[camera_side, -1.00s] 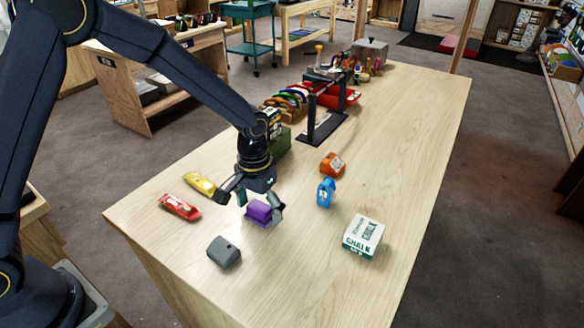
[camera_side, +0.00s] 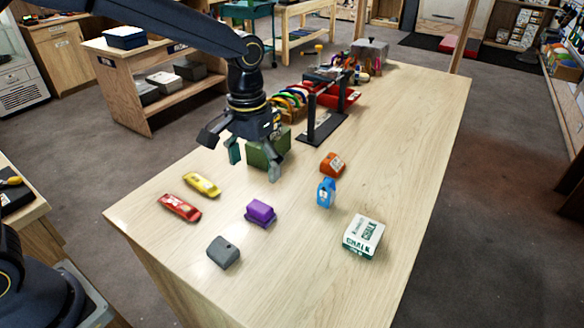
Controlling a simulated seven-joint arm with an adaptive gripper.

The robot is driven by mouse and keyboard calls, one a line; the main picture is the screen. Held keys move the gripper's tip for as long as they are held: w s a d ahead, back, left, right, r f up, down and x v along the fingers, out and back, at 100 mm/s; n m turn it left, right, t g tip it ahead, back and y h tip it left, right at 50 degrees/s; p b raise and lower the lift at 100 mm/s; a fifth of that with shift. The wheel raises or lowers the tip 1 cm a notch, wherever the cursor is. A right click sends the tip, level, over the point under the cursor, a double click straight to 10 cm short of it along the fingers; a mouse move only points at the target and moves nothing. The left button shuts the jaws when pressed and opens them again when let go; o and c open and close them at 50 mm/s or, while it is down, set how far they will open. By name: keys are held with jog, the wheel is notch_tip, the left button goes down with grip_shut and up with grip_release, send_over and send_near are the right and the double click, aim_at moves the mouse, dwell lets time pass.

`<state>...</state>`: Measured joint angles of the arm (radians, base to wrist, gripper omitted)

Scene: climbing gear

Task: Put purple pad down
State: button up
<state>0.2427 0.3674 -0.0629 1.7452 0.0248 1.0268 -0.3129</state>
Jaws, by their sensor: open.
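The purple pad (camera_side: 260,212) is a small block lying on the wooden table (camera_side: 330,275), between the grey block and the blue item. Nothing is touching it from above. My gripper (camera_side: 254,165) is open and empty, raised above and behind the pad, with its two fingers spread and apart from it. A green box shows behind the fingers.
A grey block (camera_side: 223,252), red bar (camera_side: 180,207), yellow bar (camera_side: 201,184), blue item (camera_side: 326,192), orange item (camera_side: 333,164) and chalk box (camera_side: 363,237) lie around the pad. The green box (camera_side: 283,141) and a dark stand (camera_side: 318,125) are farther back. The right side of the table is clear.

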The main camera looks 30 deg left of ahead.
jog(key=s+a+r+t, duration=0.3)
jog(key=s+a+r, duration=0.4)
jog(key=s+r, duration=0.15)
jog(key=s+a+t, duration=0.2)
jog(key=s+a, duration=0.3)
jog(key=s, duration=0.6)
jog(key=shift+r+t, duration=0.3)
jog(key=shift+r, duration=0.1)
